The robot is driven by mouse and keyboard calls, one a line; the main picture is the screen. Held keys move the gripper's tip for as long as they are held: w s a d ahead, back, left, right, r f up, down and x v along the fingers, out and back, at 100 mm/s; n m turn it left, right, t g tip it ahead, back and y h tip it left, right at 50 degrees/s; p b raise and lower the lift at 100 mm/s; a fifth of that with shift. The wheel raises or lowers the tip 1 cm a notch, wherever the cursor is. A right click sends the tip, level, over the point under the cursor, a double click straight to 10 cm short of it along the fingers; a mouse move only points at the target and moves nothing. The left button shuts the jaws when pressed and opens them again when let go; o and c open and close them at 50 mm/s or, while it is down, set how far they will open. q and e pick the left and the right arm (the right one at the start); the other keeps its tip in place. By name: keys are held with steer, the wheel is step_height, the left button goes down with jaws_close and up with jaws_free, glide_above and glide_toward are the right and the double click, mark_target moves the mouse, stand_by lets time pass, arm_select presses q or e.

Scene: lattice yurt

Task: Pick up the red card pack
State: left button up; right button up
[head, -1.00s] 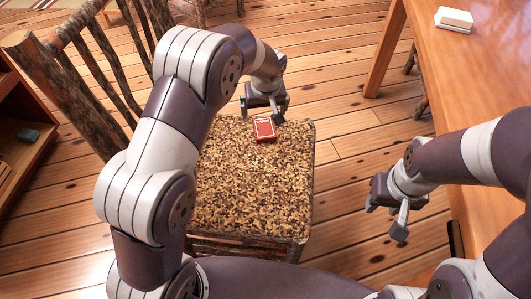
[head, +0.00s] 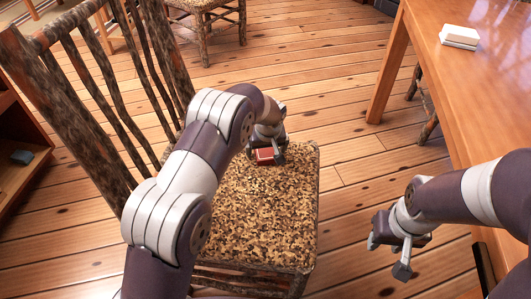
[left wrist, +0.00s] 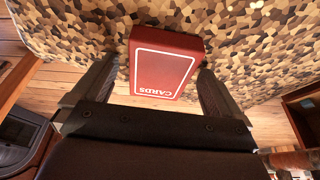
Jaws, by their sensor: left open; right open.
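The red card pack (head: 264,155), with white "CARDS" lettering, rests on the speckled seat of a chair (head: 255,210), near the seat's far edge. My left gripper (head: 267,151) is open and low at the pack, partly covering it in the head view. In the left wrist view the pack (left wrist: 165,62) lies between the two spread fingers (left wrist: 158,68), one on each side. Small gaps seem to show beside it; contact is not clear. My right gripper (head: 388,254) is open and empty, over the floor right of the chair.
The chair's slatted wooden back (head: 95,75) rises at the left, close to my left arm. A wooden table (head: 490,85) with a white block (head: 459,37) stands at the right. A shelf (head: 28,180) is at the far left. Another chair (head: 207,12) stands behind. Floor between is clear.

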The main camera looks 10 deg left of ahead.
arm_select(q)
steer(key=c, duration=1.2)
steer(key=shift+r, duration=0.1)
